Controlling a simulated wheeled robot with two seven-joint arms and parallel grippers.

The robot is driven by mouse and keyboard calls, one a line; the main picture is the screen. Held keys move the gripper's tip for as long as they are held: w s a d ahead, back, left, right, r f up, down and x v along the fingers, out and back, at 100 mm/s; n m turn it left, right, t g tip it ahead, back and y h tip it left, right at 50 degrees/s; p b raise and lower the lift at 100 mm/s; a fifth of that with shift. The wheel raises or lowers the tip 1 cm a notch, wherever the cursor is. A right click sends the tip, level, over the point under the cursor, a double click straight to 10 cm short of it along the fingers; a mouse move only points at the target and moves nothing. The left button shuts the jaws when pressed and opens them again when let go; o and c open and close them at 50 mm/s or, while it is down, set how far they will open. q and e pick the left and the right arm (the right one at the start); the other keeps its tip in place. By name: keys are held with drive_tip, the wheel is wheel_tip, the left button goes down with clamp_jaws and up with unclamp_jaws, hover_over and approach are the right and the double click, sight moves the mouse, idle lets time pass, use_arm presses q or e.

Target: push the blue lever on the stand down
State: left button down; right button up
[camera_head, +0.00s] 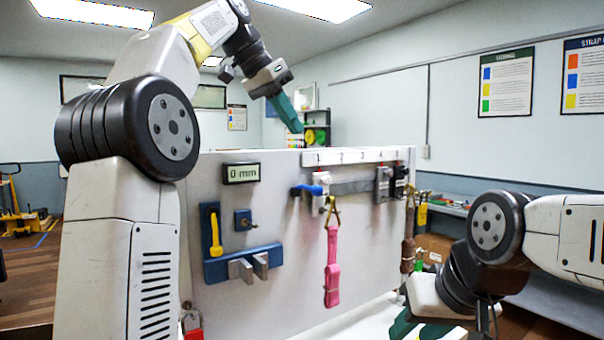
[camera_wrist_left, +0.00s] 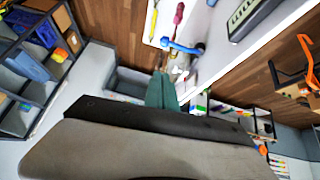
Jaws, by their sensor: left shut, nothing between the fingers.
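The blue lever (camera_head: 306,190) sticks out to the left from the upper middle of the upright white panel (camera_head: 290,290), beside a white and grey block. It also shows in the left wrist view (camera_wrist_left: 182,46), beyond my fingertips. My left gripper (camera_head: 296,126) is shut and empty, above the panel's top edge, up and slightly left of the lever, not touching it. Its green fingers also show in the left wrist view (camera_wrist_left: 162,80). My right gripper (camera_head: 418,326) is low at the right, its green fingers apart, partly cut off by the frame's bottom.
A pink strap (camera_head: 332,270) hangs from a hook below the lever, and a brown strap (camera_head: 408,245) hangs further right. A "0 mm" display (camera_head: 241,173) and a blue bracket with a yellow handle (camera_head: 215,235) are on the panel's left.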

use_arm(q)
drive_tip(key=shift+a+r+m, duration=0.15)
drive_tip(key=shift+r+m, duration=0.25)
hover_over(312, 190)
drive_tip(key=f, duration=0.8)
drive_tip(key=shift+w+d+f, duration=0.1)
drive_tip(key=shift+w+d, duration=0.1)
drive_tip(key=shift+d, duration=0.1)
drive_tip(key=f, duration=0.2)
drive_tip(key=shift+s+a+f, duration=0.2)
drive_tip(key=shift+a+f, duration=0.05)
drive_tip(key=shift+f, duration=0.65)
